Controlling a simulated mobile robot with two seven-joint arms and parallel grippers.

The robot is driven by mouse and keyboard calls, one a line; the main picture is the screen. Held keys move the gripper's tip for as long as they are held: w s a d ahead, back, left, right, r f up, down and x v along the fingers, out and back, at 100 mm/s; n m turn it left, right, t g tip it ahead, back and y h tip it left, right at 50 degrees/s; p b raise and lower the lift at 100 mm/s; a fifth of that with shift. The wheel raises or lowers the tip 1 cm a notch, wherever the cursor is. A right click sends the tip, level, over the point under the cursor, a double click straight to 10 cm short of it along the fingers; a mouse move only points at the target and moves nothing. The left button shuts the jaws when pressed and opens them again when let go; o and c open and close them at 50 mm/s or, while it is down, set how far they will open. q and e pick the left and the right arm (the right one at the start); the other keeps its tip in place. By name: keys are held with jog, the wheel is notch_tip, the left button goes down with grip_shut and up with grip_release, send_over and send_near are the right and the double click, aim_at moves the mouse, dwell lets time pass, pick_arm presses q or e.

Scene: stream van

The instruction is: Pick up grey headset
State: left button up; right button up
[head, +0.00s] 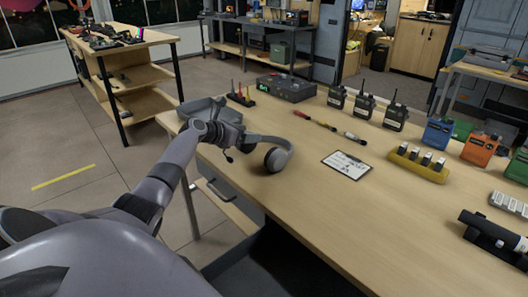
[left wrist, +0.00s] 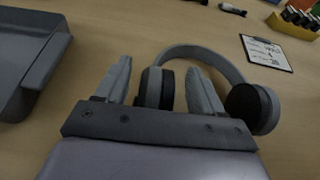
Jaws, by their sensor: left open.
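The grey headset (head: 277,155) lies on the wooden table near its front left edge, with a thin dark microphone boom showing beside my gripper. In the left wrist view the headset (left wrist: 215,52) has a grey band arching away and dark ear pads. My left gripper (head: 236,143) is at the headset's left end. In the left wrist view its two fingers (left wrist: 160,85) are apart, with one ear cup (left wrist: 157,88) between or just beyond them; I cannot tell whether they touch it. My right gripper is not in view.
A grey tray (head: 196,107) stands close beside my left gripper. A clipboard (head: 346,165), several radios (head: 365,106), a yellow holder (head: 417,168) and a dark box (head: 286,88) stand on the table.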

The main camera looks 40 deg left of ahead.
pick_arm(q)
jog(key=shift+w, duration=0.1)
jog(key=c, duration=1.2)
